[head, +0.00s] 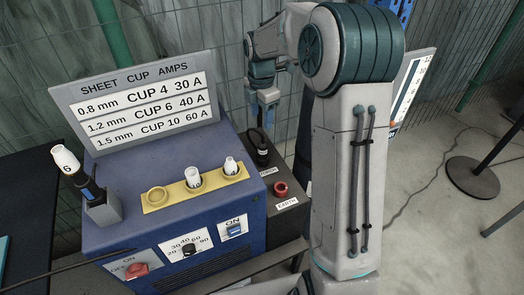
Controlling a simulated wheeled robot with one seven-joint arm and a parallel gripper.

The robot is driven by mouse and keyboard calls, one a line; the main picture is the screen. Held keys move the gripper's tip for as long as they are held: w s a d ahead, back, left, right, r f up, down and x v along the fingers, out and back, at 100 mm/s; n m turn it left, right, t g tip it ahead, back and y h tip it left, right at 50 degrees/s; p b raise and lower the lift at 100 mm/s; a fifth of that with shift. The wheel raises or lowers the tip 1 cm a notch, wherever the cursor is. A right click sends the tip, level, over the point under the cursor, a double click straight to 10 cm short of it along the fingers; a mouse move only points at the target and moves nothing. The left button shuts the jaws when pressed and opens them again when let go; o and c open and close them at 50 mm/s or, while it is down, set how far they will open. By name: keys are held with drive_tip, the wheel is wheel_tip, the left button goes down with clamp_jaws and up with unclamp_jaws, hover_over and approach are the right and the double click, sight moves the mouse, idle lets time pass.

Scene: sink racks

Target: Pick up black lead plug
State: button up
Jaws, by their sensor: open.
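The black lead plug (262,153) appears as a dark upright piece on top of the dark box (291,222), behind the red socket. A black cable rises beside it. My gripper (265,120) points down just above the plug, apart from it as far as I can tell. The gripper is small in the picture and its fingers are hard to make out; they are open. My own arm stands in front on the right and hides part of the area behind.
The red socket (281,188) labelled EARTH sits close in front of the plug. The blue machine (225,262) stands left, with a sign (140,100), a yellow cup holder (208,183) and a torch (75,172) in a grey stand. A round-based stand (473,180) is at right.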

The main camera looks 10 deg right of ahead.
sight(263, 143)
wheel_tip(263, 143, down, 8)
drive_tip(key=shift+r, duration=0.1)
drive_tip(key=shift+s+d+f, duration=0.1)
drive_tip(key=shift+f, duration=1.25)
drive_tip(key=shift+d+f, duration=0.1)
drive_tip(key=shift+f, duration=1.2)
drive_tip(key=c, duration=1.1)
